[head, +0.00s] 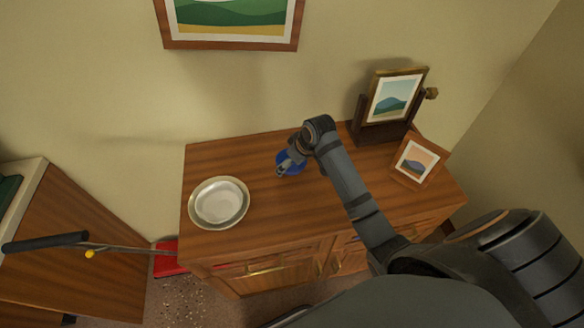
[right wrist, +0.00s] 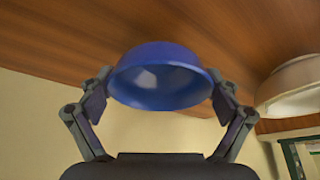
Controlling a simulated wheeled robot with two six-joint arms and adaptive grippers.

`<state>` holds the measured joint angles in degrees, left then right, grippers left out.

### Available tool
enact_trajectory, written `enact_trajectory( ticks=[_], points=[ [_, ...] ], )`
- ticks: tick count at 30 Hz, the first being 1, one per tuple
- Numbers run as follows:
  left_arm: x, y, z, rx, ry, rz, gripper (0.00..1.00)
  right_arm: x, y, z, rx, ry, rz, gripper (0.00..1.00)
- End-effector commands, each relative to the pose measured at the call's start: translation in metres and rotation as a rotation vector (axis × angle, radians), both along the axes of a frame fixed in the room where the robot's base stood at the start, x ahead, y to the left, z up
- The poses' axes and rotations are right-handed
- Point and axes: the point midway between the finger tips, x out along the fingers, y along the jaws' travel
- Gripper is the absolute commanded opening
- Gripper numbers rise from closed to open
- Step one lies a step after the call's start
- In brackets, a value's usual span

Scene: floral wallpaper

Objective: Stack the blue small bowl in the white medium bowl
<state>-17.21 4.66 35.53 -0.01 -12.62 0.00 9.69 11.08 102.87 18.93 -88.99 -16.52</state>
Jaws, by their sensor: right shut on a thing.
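The small blue bowl (head: 291,161) is over the right-centre of the wooden cabinet top, partly hidden by my right gripper (head: 285,170). In the right wrist view the blue bowl (right wrist: 160,78) sits between the two fingers of my right gripper (right wrist: 160,98), which is shut on it. I cannot tell whether the bowl touches the wood. The white medium bowl (head: 219,203) stands upright and empty near the cabinet's left end, apart from the blue bowl. It also shows at the right edge of the right wrist view (right wrist: 290,90). My left gripper is not in view.
The wooden cabinet top (head: 262,215) is clear between the two bowls. A framed picture on a dark stand (head: 394,98) and a smaller framed picture (head: 416,161) stand at the right. A red object (head: 168,258) is on the floor, left of the cabinet.

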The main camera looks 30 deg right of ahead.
Motion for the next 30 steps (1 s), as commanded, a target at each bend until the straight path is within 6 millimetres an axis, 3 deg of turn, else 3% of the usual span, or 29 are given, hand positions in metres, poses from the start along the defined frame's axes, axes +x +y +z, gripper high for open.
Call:
enact_trajectory(
  ticks=[3,6,16,17,18,30],
  points=[
    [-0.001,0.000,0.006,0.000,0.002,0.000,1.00,-0.002,0.000,-0.020,0.001,0.006,-0.001,0.51],
    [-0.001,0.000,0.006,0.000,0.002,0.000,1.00,-0.002,0.000,-0.028,0.000,0.003,-0.001,0.51],
    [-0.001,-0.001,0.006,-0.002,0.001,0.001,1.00,-0.002,0.000,-0.031,0.000,0.003,-0.001,0.51],
    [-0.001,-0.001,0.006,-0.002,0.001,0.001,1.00,-0.002,0.000,-0.032,0.000,0.003,0.000,0.91],
    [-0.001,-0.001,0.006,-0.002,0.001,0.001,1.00,-0.002,0.000,-0.031,0.000,0.003,0.000,0.97],
    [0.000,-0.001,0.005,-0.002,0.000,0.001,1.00,-0.002,0.000,-0.030,0.000,0.002,-0.001,1.00]
  ],
)
